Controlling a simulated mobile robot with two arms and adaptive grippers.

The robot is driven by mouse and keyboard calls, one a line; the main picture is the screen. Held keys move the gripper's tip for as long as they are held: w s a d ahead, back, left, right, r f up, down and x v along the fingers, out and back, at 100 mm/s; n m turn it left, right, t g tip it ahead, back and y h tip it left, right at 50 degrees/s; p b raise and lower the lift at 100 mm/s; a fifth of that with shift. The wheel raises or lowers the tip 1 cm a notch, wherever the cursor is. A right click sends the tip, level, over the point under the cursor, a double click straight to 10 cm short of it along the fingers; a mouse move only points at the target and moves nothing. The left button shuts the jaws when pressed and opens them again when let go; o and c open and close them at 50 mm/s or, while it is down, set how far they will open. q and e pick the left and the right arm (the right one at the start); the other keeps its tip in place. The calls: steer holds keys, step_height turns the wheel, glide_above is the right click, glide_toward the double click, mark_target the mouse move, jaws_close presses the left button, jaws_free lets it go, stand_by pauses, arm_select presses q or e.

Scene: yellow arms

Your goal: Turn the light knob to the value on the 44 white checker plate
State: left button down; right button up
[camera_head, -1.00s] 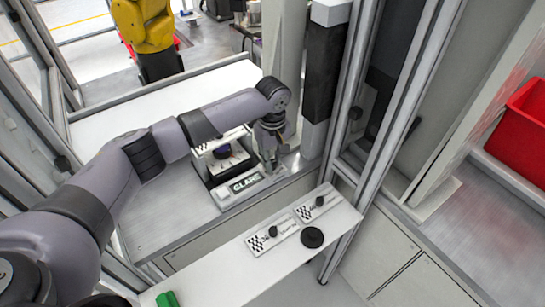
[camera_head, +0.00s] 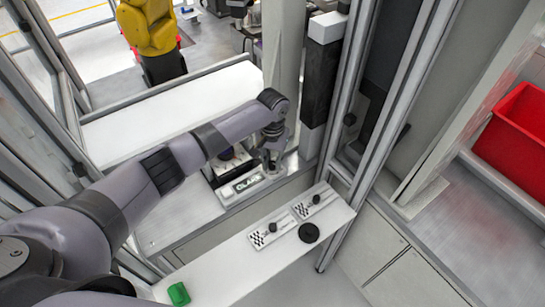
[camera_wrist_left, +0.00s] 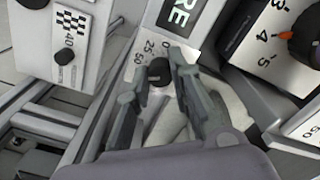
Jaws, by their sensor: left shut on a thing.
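My left gripper (camera_head: 270,160) is at the right end of the panel with the dark label (camera_head: 247,182), which reads like "GLARE". In the left wrist view its fingers (camera_wrist_left: 162,78) are shut on a small black knob (camera_wrist_left: 158,69). The knob sits on a white scale with 25 and 50 beside it. A white checker plate (camera_head: 271,234) and another checker plate (camera_head: 315,201) lie on the white shelf, each with a black knob. One checker plate shows in the wrist view (camera_wrist_left: 72,28); its number starts with 4 and is hard to read. My right gripper is not in view.
A dial with an orange pointer (camera_wrist_left: 284,36) and numbers 3, 4, 5 stands close beside the gripper. A black disc (camera_head: 308,233) and a green block (camera_head: 178,293) are on the white shelf (camera_head: 235,270). A dark post (camera_head: 321,70) rises just right of the gripper.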

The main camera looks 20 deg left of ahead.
mark_target(272, 163)
arm_select(q)
steer(key=m+p, duration=0.1)
steer(key=m, duration=0.3)
steer(key=shift+m, duration=0.3)
stand_by(0.3)
steer(key=c, duration=1.4)
jaws_free()
steer(key=shift+c, duration=0.2)
steer(key=shift+r, duration=0.25)
step_height(272, 163, up, 12)
steer(key=shift+f, duration=0.2)
